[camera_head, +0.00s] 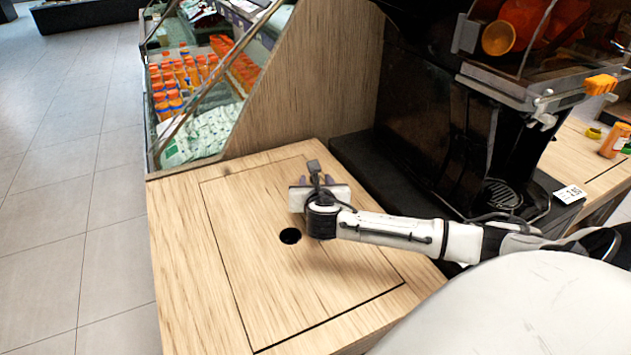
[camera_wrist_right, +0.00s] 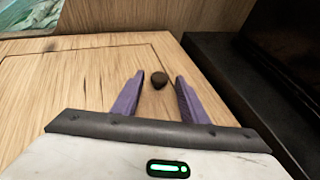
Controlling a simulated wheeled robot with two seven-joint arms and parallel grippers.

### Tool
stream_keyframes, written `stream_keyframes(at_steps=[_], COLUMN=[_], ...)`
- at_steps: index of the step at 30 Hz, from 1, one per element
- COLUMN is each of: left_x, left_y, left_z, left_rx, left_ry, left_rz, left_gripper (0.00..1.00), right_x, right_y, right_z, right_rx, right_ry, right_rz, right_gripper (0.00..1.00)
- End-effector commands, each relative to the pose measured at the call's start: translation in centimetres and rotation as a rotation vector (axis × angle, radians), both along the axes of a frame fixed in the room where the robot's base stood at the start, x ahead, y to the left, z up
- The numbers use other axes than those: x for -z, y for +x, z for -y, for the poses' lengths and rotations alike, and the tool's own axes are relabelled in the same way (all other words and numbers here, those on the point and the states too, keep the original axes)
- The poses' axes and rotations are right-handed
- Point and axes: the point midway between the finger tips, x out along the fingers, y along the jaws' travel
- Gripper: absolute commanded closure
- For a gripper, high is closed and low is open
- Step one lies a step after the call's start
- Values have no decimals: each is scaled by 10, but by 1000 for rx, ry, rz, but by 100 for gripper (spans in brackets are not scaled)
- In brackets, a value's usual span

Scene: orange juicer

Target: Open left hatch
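The left hatch (camera_head: 240,240) is a wooden panel outlined by a thin dark groove in the counter top. It lies flat and closed, with a round black hole (camera_head: 290,236) in it. My right gripper (camera_head: 315,181) is over the far right part of the hatch, pointing away toward the wooden wall. In the right wrist view its purple fingers (camera_wrist_right: 161,80) are apart and empty. A small round dark spot (camera_wrist_right: 159,80) shows between the fingertips, near the hatch's far corner; I cannot tell whether it is a hole or a knob. My left gripper is out of view.
A black juicer (camera_head: 440,120) stands on a black base (camera_head: 365,160) right of the hatch. A wooden side wall (camera_head: 310,85) and a glass-fronted cooler (camera_head: 200,90) with bottles stand behind. A price tag (camera_head: 570,194) is at right. The tiled floor (camera_head: 60,200) at left is clear.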

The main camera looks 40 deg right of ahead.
Motion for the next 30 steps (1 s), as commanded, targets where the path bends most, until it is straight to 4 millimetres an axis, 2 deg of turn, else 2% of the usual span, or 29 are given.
stream_keyframes(at_steps=[4, 12, 19, 26, 30], left_x=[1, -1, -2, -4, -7], left_y=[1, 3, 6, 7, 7], left_z=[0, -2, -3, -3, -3], left_rx=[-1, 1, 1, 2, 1], left_ry=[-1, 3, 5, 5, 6], left_rz=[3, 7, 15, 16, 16], left_gripper=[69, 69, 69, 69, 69], right_x=[3, 3, 4, 2, -4], right_y=[6, 7, 6, 8, 16], right_z=[5, 5, 5, 5, 4], right_rx=[-1, -1, -1, -1, 0], right_ry=[1, 2, 2, -1, -20], right_rz=[1, 0, 0, -1, -5], right_gripper=[60, 62, 100, 100, 100])
